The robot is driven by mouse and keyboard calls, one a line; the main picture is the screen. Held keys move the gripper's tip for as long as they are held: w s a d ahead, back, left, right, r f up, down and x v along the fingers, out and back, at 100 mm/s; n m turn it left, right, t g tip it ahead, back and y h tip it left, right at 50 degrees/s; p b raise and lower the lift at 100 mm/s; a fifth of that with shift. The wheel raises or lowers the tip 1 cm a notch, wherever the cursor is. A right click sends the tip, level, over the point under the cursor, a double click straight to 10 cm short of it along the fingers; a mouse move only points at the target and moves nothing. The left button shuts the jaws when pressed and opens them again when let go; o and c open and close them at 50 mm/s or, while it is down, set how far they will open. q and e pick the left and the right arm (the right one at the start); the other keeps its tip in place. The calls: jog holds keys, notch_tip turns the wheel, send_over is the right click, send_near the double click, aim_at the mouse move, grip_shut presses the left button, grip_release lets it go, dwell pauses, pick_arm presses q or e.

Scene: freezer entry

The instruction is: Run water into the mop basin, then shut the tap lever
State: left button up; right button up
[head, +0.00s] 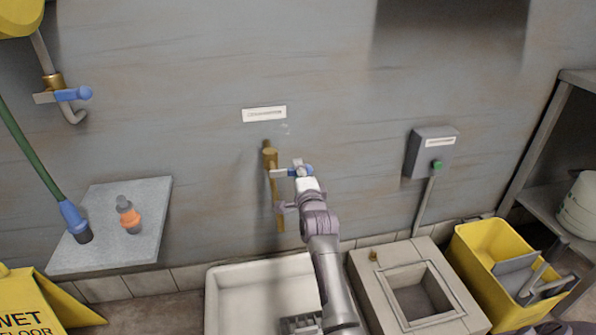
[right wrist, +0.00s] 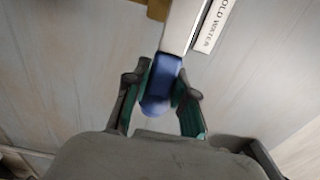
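The brass tap (head: 270,157) is on the grey wall above the white mop basin (head: 224,306). A tan vertical pipe runs down below the tap. The tap lever has a blue end, which shows in the right wrist view (right wrist: 157,88). My right gripper (head: 302,178) is at the lever, partly covering it in the head view. In the right wrist view, its two fingers (right wrist: 164,85) lie on either side of the blue end and appear to press on it. I cannot make out running water. My arm hides part of the basin. My left gripper is not in view.
A label (head: 264,114) is above the tap. A grey switch box (head: 431,152) with a green button is to the right. A stone block (head: 362,270) and yellow mop bucket (head: 475,262) stand right of the basin. A yellow wet-floor sign (head: 28,305) is at lower left.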

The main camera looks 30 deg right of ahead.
jog(key=o, duration=0.4)
jog(key=shift+d+f, duration=0.15)
notch_tip(320, 180, up, 10)
jog(key=shift+r, duration=0.1)
dwell(0.3)
